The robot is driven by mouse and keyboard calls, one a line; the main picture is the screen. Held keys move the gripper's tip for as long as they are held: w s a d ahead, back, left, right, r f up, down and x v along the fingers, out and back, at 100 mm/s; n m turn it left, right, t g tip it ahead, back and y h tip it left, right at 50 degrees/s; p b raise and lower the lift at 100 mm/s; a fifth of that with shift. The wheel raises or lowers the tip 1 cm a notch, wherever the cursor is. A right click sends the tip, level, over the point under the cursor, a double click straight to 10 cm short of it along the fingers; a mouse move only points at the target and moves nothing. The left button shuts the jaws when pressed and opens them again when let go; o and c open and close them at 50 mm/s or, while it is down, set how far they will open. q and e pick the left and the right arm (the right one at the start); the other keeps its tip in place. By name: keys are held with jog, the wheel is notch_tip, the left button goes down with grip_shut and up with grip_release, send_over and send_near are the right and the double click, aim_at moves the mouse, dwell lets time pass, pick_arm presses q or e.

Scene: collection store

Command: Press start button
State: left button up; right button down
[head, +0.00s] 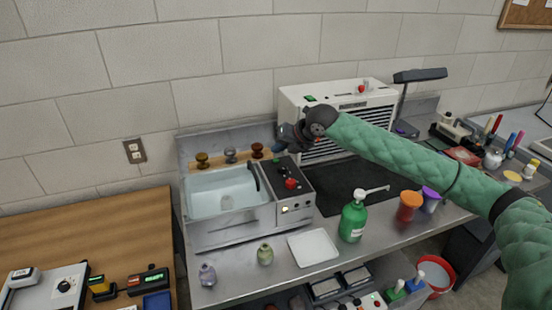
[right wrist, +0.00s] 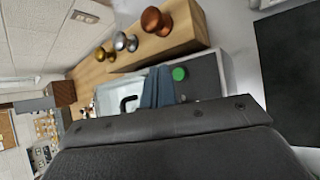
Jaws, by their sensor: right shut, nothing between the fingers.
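A sink-like water bath (head: 222,195) has a dark control panel (head: 308,186) on its right side, with a red knob (head: 291,183) on top. In the right wrist view a round green button (right wrist: 179,74) shows on the grey panel, beside my right fingertips. My right gripper (head: 280,148) reaches in from the right in a green padded sleeve. It is shut and empty, over the panel's back end; its blue-grey fingers also show in the wrist view (right wrist: 158,88). I cannot tell whether they touch the panel. My left gripper is out of view.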

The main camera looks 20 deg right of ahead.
jog(key=shift+r+p, duration=1.3)
jog(key=shift+r, duration=0.65)
